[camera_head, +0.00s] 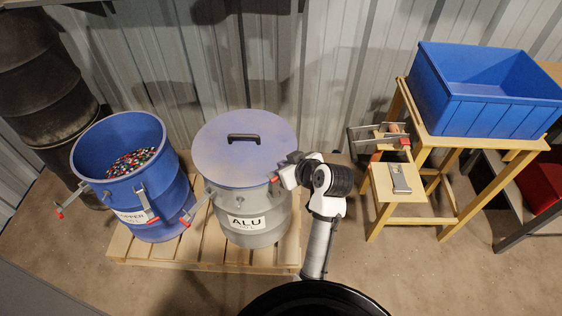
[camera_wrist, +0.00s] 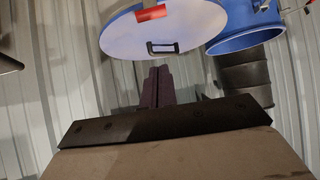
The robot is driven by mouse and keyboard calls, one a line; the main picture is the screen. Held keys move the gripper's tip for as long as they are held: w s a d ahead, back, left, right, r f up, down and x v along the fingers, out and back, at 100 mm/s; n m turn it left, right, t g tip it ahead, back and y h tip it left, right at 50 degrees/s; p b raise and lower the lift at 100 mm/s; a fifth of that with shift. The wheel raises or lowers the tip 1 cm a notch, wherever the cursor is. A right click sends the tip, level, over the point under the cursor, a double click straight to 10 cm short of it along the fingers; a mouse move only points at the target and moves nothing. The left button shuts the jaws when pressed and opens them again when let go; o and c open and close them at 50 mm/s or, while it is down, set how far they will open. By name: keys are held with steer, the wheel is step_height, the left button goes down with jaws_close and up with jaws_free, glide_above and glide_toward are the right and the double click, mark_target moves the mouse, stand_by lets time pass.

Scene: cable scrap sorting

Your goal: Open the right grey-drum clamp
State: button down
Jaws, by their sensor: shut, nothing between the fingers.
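The grey drum (camera_head: 246,236), labelled ALU, stands on a wooden pallet with a flat blue-violet lid (camera_head: 225,140) and a black handle (camera_head: 245,138) on it. Its right clamp (camera_head: 273,178) shows a red tip at the right rim; the rest is largely hidden by my arm. Its left clamp (camera_head: 188,218) sticks outward and down from the rim. My gripper (camera_head: 290,170) is at the drum's right rim, close to the right clamp. In the wrist view my fingers (camera_wrist: 157,75) are together and empty, and a red clamp tip (camera_wrist: 152,12) shows across the lid.
A blue drum (camera_head: 165,220) with coloured scrap and two outward clamps stands left on the pallet (camera_head: 200,245). A dark drum (camera_head: 35,75) is behind it. At right are a blue bin (camera_head: 490,115) on a wooden stand and a small wooden stool (camera_head: 385,190) with tools. A corrugated wall is behind.

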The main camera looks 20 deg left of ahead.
steer(key=p, duration=0.2)
glide_above(272, 176)
step_height(272, 176, down, 5)
steer(key=shift+s+d+f+p, duration=0.4)
steer(key=shift+s+d+f, duration=0.35)
steer(key=shift+d+f, duration=0.25)
steer(key=shift+s+d+f, duration=0.25)
steer(key=shift+f, duration=0.1)
steer(key=shift+f+b, duration=0.15)
steer(key=shift+b, duration=0.15)
steer(key=shift+s+d+b, duration=0.1)
steer(key=shift+s+b, duration=0.05)
steer(key=shift+b, duration=0.15)
steer(key=shift+s+d, duration=0.1)
steer(key=shift+d, duration=0.1)
